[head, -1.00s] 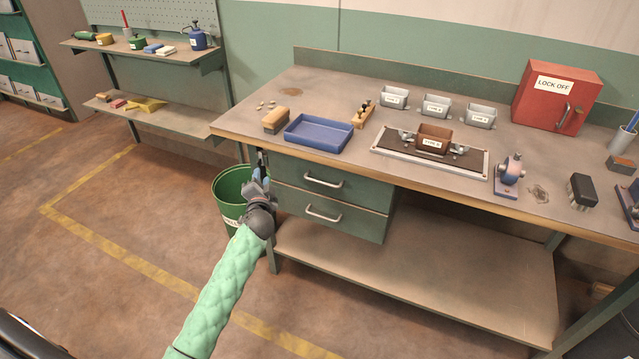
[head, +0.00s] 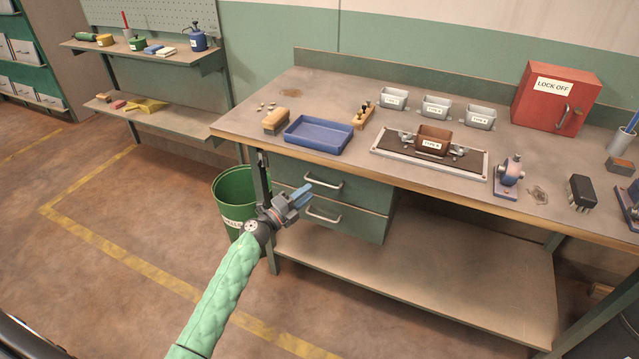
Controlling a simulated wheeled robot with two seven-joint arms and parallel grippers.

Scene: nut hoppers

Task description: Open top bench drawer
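The top drawer (head: 358,191) is a green front under the left part of the bench, and it looks closed. Its pale bar handle (head: 325,185) runs across the middle of the front. My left gripper (head: 302,192) is in front of the drawers, just left of and slightly below the top handle in the picture. Its blue fingers point right and up toward the handle, and they look empty. I cannot tell how far apart they are or whether they touch the drawer front. My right gripper is out of view.
The lower drawer (head: 365,222) with its own handle (head: 322,216) sits directly below. A green bin (head: 231,190) stands left of the drawers, by the bench leg. A blue tray (head: 318,148) lies on the bench top (head: 345,95) above. The floor in front is clear.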

